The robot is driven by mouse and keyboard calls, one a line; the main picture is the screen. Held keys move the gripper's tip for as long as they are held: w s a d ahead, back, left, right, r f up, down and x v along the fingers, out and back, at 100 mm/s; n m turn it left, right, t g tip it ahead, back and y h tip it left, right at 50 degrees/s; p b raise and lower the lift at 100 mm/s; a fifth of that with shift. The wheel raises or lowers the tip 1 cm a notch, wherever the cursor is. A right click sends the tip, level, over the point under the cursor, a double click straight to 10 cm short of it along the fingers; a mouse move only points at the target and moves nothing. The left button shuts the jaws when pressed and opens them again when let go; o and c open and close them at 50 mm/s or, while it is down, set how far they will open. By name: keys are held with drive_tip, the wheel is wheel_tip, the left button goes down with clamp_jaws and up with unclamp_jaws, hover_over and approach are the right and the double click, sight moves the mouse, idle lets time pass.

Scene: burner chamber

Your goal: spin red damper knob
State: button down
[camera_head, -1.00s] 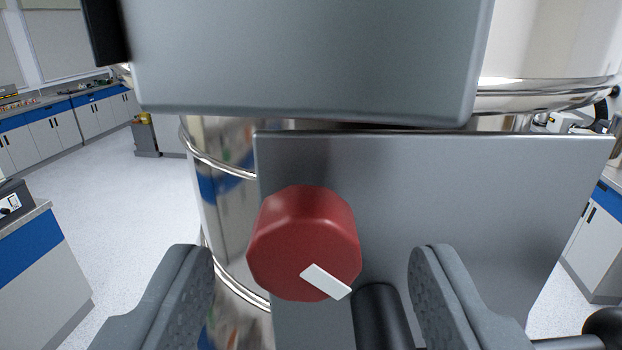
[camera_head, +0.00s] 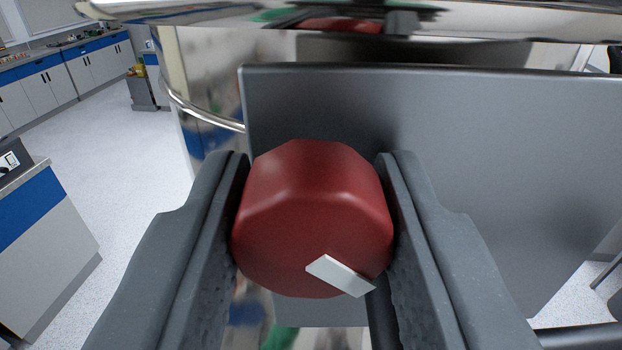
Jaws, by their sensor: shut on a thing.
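The red damper knob (camera_head: 310,215) is a many-sided red knob in the middle of the view, in front of a grey panel. A white pointer mark (camera_head: 341,275) on its face points to the lower right. My gripper (camera_head: 315,210) is shut on the knob, with one grey finger against its left side and the other against its right side. The knob's back and its mounting are hidden behind its face.
The grey metal panel (camera_head: 480,170) stands behind and to the right of the knob. A shiny metal chamber (camera_head: 215,70) with a pipe-like ring is behind it. Lab cabinets (camera_head: 35,240) stand at the left, with open pale floor (camera_head: 120,160) between.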

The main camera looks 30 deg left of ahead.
sight(318, 261)
drive_tip(key=shift+r+m+p, duration=0.2)
drive_tip(key=shift+m+p, duration=0.2)
drive_tip(key=shift+m, duration=0.7)
drive_tip(key=m+p, duration=0.3)
drive_tip(key=m, duration=0.1)
drive_tip(key=shift+m, duration=0.4)
drive_tip(key=c, duration=0.7)
unclamp_jaws()
drive_tip(key=shift+d+f, duration=0.15)
drive_tip(key=shift+d, duration=0.05)
drive_tip(key=shift+a, duration=0.15)
drive_tip(key=shift+b+v, duration=1.3)
drive_tip(key=shift+v, duration=1.75)
